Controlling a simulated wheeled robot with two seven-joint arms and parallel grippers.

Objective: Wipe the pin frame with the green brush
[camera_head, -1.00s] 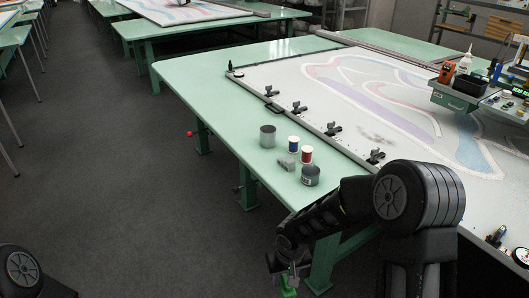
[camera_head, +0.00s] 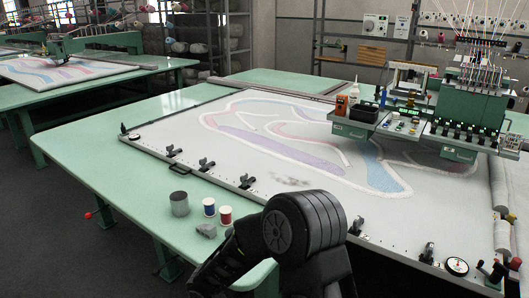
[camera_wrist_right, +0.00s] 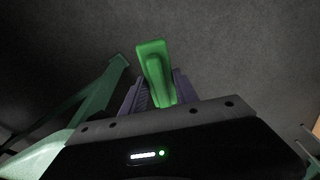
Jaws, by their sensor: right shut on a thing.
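The pin frame (camera_head: 226,176) lies on the green table with a pale patterned cloth (camera_head: 250,165) stretched in it. A grey, dusty smudge (camera_head: 291,182) marks the cloth near its front edge. In the right wrist view the green brush (camera_wrist_right: 153,62) is held between the fingers of my right gripper (camera_wrist_right: 156,92), above the dark floor. Its bristles cannot be made out. In the head view my right arm covers part of the frame's front edge, and its gripper is out of sight. My left gripper is not in view.
A grey tin (camera_head: 179,203), a blue spool (camera_head: 209,207), a red spool (camera_head: 225,215) and a grey lump (camera_head: 206,230) stand on the green table (camera_head: 130,185). Several black clamps line the frame's edge. A green tufting machine (camera_head: 470,95) overhangs the right side.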

